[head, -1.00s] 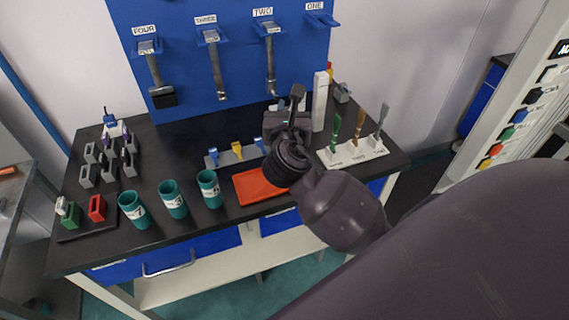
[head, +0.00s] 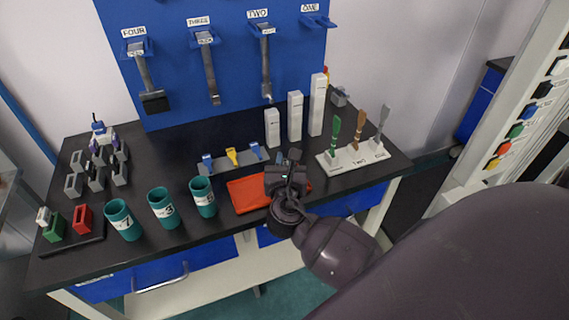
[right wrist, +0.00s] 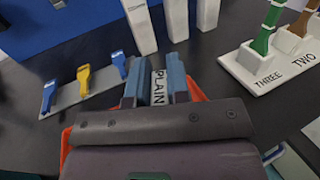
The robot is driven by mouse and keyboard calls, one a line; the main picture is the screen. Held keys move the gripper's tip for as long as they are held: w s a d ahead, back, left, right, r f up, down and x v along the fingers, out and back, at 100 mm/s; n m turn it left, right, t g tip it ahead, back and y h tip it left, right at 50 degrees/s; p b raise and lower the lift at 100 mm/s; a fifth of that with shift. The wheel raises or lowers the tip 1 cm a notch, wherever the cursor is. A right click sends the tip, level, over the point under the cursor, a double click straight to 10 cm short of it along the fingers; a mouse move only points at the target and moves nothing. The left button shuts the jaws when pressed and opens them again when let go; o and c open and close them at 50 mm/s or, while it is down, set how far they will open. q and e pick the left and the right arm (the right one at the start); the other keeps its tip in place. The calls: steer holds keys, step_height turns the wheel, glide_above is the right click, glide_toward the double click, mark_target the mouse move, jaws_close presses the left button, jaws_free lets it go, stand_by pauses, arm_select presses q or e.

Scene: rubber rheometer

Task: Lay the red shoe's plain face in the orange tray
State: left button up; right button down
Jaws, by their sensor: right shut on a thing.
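My right gripper (right wrist: 159,78) is shut on a pale grey piece marked PLAIN (right wrist: 158,88), upright between its two blue-grey fingers in the right wrist view. In the head view this gripper (head: 287,158) is over the right part of the orange tray (head: 246,194) and hides some of it; the held piece cannot be made out there. The tray's orange edge (right wrist: 66,146) shows beside the gripper in the wrist view. I cannot tell whether the piece touches the tray. The red shoe (head: 82,218) stands on a dark mat at the bench's left end. My left gripper is not in view.
Teal cups (head: 163,208) stand left of the tray. A grey rack (head: 221,162) with blue and yellow clips is behind it. White pillars (head: 295,116) and a white brush stand (head: 352,160) are behind and right. Tools hang on the blue board (head: 180,60).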

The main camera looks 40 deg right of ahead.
steer(key=shift+f, duration=0.3)
steer(key=c, duration=1.1)
jaws_free()
steer(key=shift+r, duration=0.15)
steer(key=v, duration=1.2)
